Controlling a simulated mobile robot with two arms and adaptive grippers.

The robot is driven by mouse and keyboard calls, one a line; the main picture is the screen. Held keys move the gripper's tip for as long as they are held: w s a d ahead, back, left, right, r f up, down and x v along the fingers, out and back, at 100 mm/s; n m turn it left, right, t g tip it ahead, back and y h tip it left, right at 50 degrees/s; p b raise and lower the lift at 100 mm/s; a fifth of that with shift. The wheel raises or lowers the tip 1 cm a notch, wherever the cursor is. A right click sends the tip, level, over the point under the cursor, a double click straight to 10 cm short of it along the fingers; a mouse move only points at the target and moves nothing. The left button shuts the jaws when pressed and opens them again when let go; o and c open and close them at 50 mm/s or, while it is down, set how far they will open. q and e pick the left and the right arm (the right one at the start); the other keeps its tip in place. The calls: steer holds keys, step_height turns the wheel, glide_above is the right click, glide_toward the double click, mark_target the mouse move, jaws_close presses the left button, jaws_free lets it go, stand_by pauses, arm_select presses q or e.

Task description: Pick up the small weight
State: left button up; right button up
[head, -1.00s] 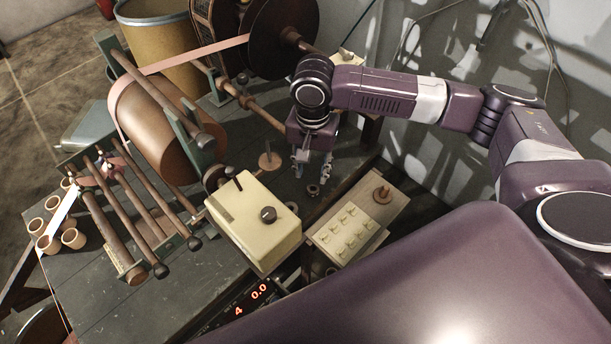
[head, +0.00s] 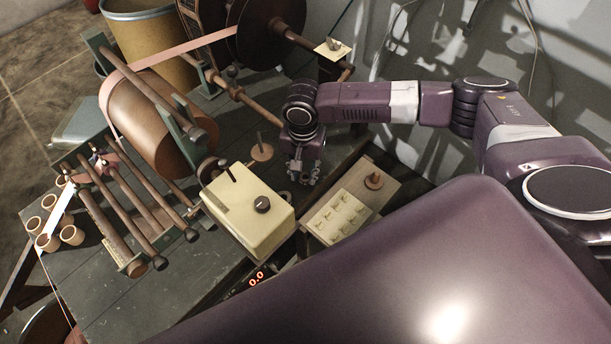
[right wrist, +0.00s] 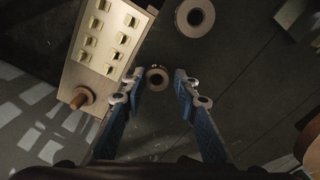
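A small ring-shaped weight (right wrist: 156,78) with a dark hole shows in the right wrist view, between the fingertips. It appears to lie on the dark tabletop, and I cannot tell its exact distance from the fingers. My right gripper (right wrist: 159,88) is open, with a finger on each side of the small weight and a gap to each. In the head view my right gripper (head: 303,178) points down at the table between the cream box and the wall, and it hides most of the small weight. A larger ring (right wrist: 195,17) lies farther up in the right wrist view. My left gripper is not in view.
A cream box with a knob (head: 248,210) stands left of the gripper. A wooden board with brass pieces (head: 336,212) is at its right. A disc with an upright peg (head: 262,153) stands behind the box. The tape winder's large drum (head: 150,125) is farther left.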

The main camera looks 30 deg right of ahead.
jaws_close()
